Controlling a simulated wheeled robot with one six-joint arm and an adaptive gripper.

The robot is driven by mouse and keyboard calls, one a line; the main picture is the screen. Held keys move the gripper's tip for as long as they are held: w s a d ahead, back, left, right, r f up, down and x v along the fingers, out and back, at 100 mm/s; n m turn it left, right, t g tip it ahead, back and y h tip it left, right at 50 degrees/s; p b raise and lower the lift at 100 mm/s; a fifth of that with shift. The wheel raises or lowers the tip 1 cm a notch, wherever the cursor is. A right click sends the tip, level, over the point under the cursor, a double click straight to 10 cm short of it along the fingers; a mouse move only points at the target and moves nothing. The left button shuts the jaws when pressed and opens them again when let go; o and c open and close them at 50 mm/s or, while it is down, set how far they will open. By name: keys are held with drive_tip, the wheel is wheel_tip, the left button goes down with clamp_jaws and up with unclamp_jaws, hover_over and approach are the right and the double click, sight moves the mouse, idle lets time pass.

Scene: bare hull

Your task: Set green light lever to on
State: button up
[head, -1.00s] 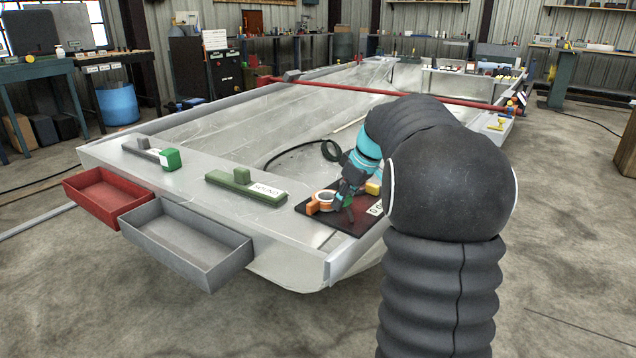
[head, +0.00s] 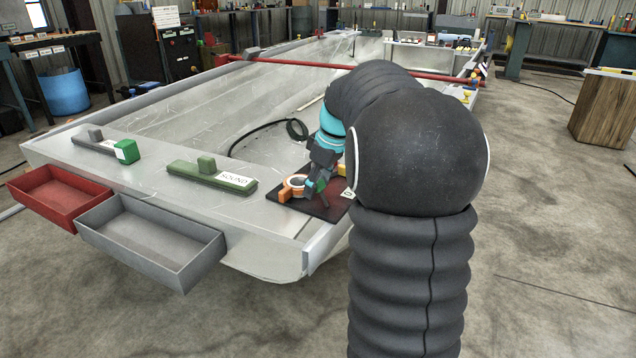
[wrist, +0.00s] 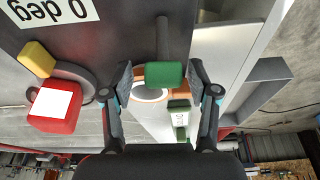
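A green block (wrist: 164,75) on the end of a grey rod (wrist: 162,38) sits between my fingers in the wrist view, above a dark board (head: 322,207). My gripper (wrist: 162,80) is open, one finger on each side of the block, with gaps showing. In the head view my gripper (head: 318,178) is low over the board, and its fingers partly hide the block. An orange ring (head: 291,186) is on the board beside it. A grey bar with a green block (head: 127,151) is at the far left; I cannot read a label for the light.
A green bar labelled SOUND (head: 215,177) lies left of the board. A red tray (head: 60,192) and a grey tray (head: 150,245) hang off the hull's near edge. A red block (wrist: 53,106), a yellow block (wrist: 37,58) and a "0 deg" label (wrist: 52,8) show in the wrist view.

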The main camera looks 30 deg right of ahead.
drive_tip(key=shift+a, duration=0.2)
drive_tip(key=shift+r, duration=0.1)
drive_tip(key=shift+r, duration=0.2)
drive_tip(key=v, duration=1.1)
drive_tip(key=shift+r, duration=0.2)
drive_tip(key=shift+s+d, duration=0.1)
